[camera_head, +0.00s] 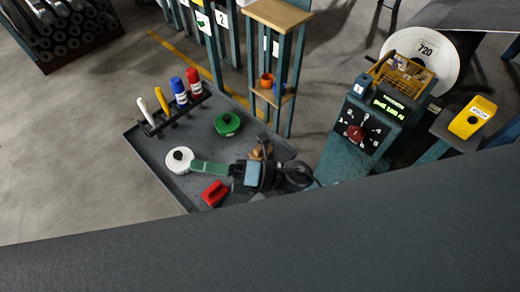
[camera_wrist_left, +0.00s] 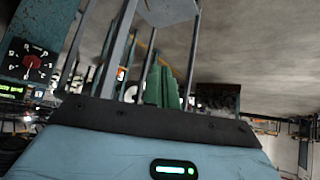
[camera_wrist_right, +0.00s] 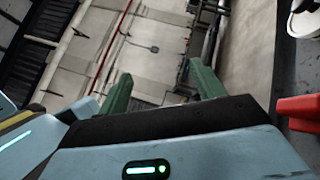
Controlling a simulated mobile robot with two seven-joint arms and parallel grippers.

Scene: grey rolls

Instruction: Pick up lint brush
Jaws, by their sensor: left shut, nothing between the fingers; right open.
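A red tool with a raised handle, which looks like the lint brush (camera_head: 214,193), lies on the dark grey tray near its front edge. Part of it shows at the right edge of the right wrist view (camera_wrist_right: 300,110). My right gripper (camera_head: 197,167) is open and empty, its green fingers pointing left. In the head view it appears just behind the brush, close to the white round item; the height gap is unclear. My left gripper (camera_wrist_left: 160,78) shows only in its wrist view, with its green fingers together and nothing between them.
The tray (camera_head: 155,158) also holds a white round item (camera_head: 179,160), a green round item (camera_head: 227,124), and a rack with several bottles and handles (camera_head: 176,108). A wooden-topped stand (camera_head: 278,15) and a dial machine (camera_head: 360,125) stand behind and right. Floor is clear left.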

